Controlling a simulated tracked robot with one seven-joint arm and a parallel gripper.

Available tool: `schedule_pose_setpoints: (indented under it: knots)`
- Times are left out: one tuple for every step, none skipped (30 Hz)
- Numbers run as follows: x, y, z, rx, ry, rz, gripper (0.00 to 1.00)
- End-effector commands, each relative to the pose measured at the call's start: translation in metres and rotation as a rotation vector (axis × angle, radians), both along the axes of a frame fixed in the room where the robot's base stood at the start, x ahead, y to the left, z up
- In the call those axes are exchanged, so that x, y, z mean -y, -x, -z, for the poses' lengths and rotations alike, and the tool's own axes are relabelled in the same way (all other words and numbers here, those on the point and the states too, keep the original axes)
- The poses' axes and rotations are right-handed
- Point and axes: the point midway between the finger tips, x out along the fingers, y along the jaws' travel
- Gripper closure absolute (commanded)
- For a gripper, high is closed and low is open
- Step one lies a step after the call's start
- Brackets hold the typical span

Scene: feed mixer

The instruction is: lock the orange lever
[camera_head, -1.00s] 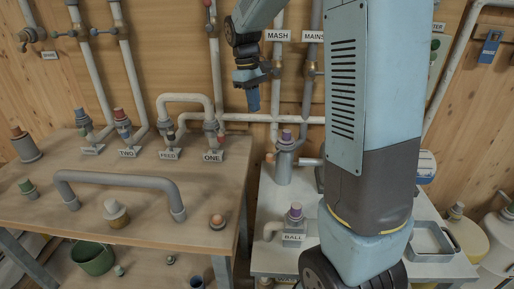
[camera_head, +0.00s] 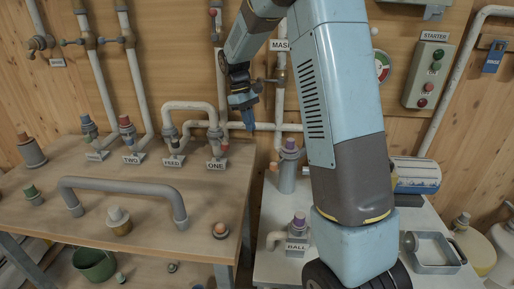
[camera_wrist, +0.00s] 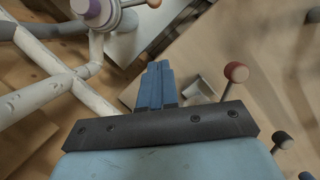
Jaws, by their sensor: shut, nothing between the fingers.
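My gripper (camera_head: 251,125) is shut and empty, blue fingers together and pointing down, right of and above the valve labelled ONE (camera_head: 216,136). A small reddish-orange ball (camera_head: 225,148) shows at that valve. In the wrist view an orange-brown ball lever (camera_wrist: 236,72) on a thin stem stands right of my shut fingers (camera_wrist: 157,72), apart from them. It seems to be the same lever, but I cannot be sure. A dark-brown ball lever (camera_wrist: 282,139) stands further right, partly past my gripper body.
The wooden table (camera_head: 150,215) carries valves labelled TWO and FEED (camera_head: 171,134), a grey pipe handle (camera_head: 120,183) and capped fittings. Pipes run up the wall behind my gripper. A purple-capped vessel (camera_head: 288,170) stands right of it on a lower white table. A starter box (camera_head: 428,75) hangs at right.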

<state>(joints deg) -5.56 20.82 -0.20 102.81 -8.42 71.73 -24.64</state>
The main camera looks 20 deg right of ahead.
Motion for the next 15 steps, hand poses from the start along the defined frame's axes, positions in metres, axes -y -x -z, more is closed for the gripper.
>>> schedule_pose_setpoints:
  knots:
    - [0.001, 0.001, 0.003, -0.002, 0.000, 0.000, 1.00]
    - [0.001, 0.002, 0.006, -0.003, 0.001, 0.000, 1.00]
    - [0.002, 0.003, 0.010, -0.004, 0.001, 0.001, 1.00]
    - [0.002, 0.004, 0.014, -0.004, 0.001, 0.001, 1.00]
    - [0.003, 0.005, 0.018, -0.004, 0.000, 0.001, 1.00]
    - [0.004, 0.007, 0.024, -0.004, 0.001, 0.001, 1.00]
    - [0.005, 0.008, 0.029, -0.005, 0.001, 0.001, 1.00]
    - [0.006, 0.010, 0.034, -0.004, 0.001, 0.001, 1.00]
    - [0.007, 0.011, 0.041, -0.004, 0.001, 0.001, 1.00]
    - [0.008, 0.013, 0.046, -0.004, 0.001, 0.001, 1.00]
    - [0.009, 0.014, 0.051, -0.005, 0.001, 0.001, 1.00]
    - [0.010, 0.016, 0.058, -0.004, 0.001, 0.000, 1.00]
    - [0.011, 0.017, 0.063, -0.004, 0.001, 0.001, 1.00]
    - [0.012, 0.018, 0.068, -0.005, 0.001, 0.001, 1.00]
    - [0.013, 0.020, 0.075, -0.004, 0.001, 0.001, 1.00]
